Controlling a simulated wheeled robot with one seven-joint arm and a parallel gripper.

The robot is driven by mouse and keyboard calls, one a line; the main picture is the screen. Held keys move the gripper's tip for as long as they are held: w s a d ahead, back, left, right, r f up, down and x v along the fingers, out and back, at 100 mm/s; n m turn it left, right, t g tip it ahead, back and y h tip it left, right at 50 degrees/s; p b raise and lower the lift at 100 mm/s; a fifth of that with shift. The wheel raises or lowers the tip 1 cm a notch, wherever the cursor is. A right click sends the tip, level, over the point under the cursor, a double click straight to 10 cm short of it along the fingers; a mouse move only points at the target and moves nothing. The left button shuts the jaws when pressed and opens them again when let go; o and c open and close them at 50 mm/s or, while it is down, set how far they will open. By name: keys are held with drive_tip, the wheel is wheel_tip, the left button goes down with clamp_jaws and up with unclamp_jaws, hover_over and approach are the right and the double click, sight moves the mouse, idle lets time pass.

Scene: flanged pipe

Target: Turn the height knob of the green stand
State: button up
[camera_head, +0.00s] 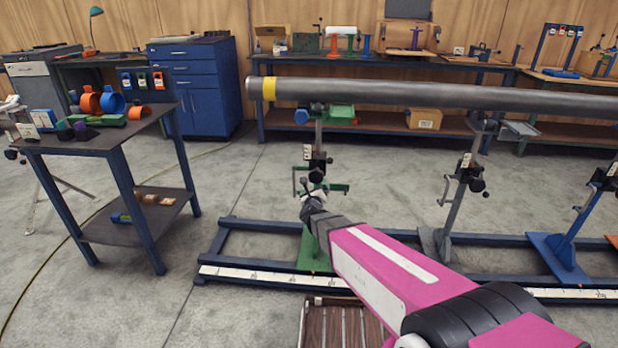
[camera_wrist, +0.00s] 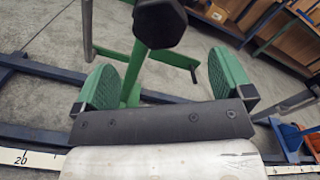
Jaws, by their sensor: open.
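The green stand (camera_head: 313,250) stands on the blue floor frame, with its upright post rising under the large grey pipe (camera_head: 400,93). A dark block with a knob (camera_head: 318,165) sits partway up the post. My gripper (camera_head: 314,196) is in front of the stand, just below that block, and hides part of the post. In the wrist view, my gripper (camera_wrist: 166,76) is open, with its two green-padded fingers apart. A dark faceted knob (camera_wrist: 160,22) shows beyond the gap between the fingers, toward the top edge. Green stand parts (camera_wrist: 134,72) show behind it. I see no contact with the knob.
A grey stand (camera_head: 447,200) and a blue stand (camera_head: 570,245) stand to the right along the floor frame (camera_head: 225,240). A side table (camera_head: 95,140) with clamps is at left. A slatted wooden item (camera_head: 340,325) lies in front. Floor between table and frame is clear.

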sight(316, 179)
drive_tip(key=w, duration=1)
drive_tip(key=shift+w+d, duration=0.1)
drive_tip(key=shift+w, duration=0.3)
drive_tip(key=c, duration=0.9)
